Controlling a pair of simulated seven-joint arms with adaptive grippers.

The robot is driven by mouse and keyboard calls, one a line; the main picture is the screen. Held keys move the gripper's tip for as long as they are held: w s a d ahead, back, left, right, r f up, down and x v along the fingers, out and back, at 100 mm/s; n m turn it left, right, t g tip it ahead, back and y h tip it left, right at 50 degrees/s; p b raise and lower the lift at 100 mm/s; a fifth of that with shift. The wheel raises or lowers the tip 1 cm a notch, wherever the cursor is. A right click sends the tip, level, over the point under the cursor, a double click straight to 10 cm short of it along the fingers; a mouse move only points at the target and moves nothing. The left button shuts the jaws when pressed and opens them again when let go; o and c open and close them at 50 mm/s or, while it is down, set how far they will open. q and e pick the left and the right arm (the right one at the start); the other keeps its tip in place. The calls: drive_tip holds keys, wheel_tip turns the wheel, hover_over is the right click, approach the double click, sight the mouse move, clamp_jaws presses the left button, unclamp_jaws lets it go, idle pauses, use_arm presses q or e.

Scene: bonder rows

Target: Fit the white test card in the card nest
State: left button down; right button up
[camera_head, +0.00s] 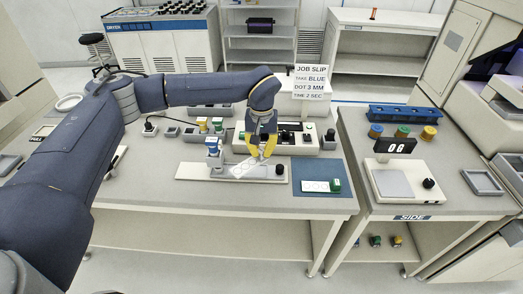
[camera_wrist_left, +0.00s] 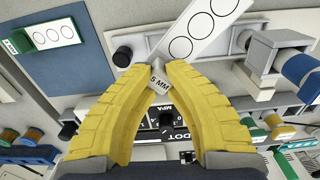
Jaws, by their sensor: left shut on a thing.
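The card is tilted over a long pale base plate (camera_head: 190,172) with a blue-topped post (camera_head: 213,148) and a black knob (camera_head: 279,170). I cannot tell whether the card touches the plate.
A blue mat (camera_head: 308,168) to the right holds another white card with a green end (camera_head: 318,186). A control box (camera_head: 312,141) stands behind the plate. A side table carries a scale (camera_head: 401,182) and a blue rack (camera_head: 405,114). The bench front is clear.

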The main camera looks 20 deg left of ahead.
use_arm(q)
drive_tip(key=m, duration=0.3)
drive_tip(key=shift+m, duration=0.4)
drive_tip(key=m, duration=0.3)
drive_tip(key=shift+s+d+m, duration=0.1)
drive_tip(key=shift+d+m, duration=0.25)
drive_tip(key=shift+m, duration=0.45)
drive_tip(key=shift+a, duration=0.15)
drive_tip(key=shift+a, duration=0.25)
drive_tip(key=shift+f, duration=2.35)
drive_tip(key=shift+f, duration=0.2)
